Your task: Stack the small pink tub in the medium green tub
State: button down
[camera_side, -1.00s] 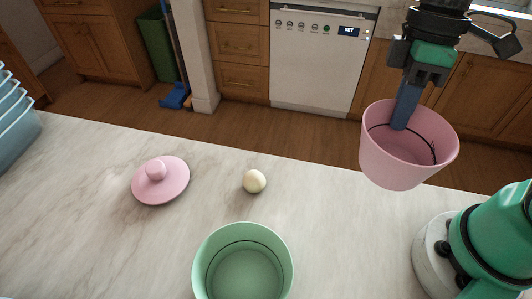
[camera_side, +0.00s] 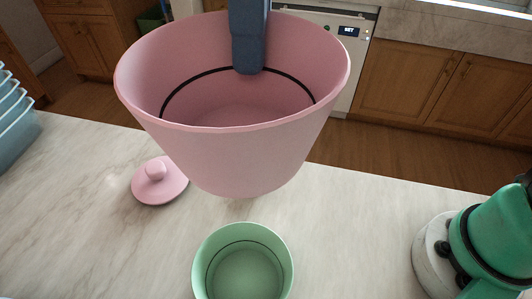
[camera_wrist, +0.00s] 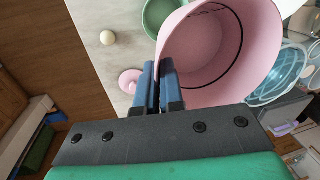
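The pink tub (camera_side: 225,150) is held up in the air, close to the side camera, and looks large there. My gripper (camera_side: 248,62) is shut on its wall, with a blue finger inside the tub. In the wrist view the two blue fingers of my gripper (camera_wrist: 158,92) pinch the rim of the pink tub (camera_wrist: 200,62). The green tub (camera_side: 243,268) stands upright on the counter, open and empty, below the pink tub in the side view. The green tub also shows partly behind the pink tub in the wrist view (camera_wrist: 152,18).
A pink lid (camera_side: 158,182) with a knob lies on the marble counter (camera_side: 370,240). A cream ball (camera_wrist: 107,38) shows in the wrist view. Stacked blue containers (camera_side: 15,125) stand at the left edge.

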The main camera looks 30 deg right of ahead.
jog(key=shift+s+a, duration=0.3)
jog(key=shift+a, duration=0.5)
jog(key=shift+s+a+f, duration=0.1)
jog(key=shift+a, duration=0.2)
notch_tip(320, 180, down, 20)
jog(key=shift+r, duration=0.2)
jog(key=shift+f, duration=0.4)
jog(key=shift+f, duration=0.2)
jog(key=c, duration=1)
grip_release()
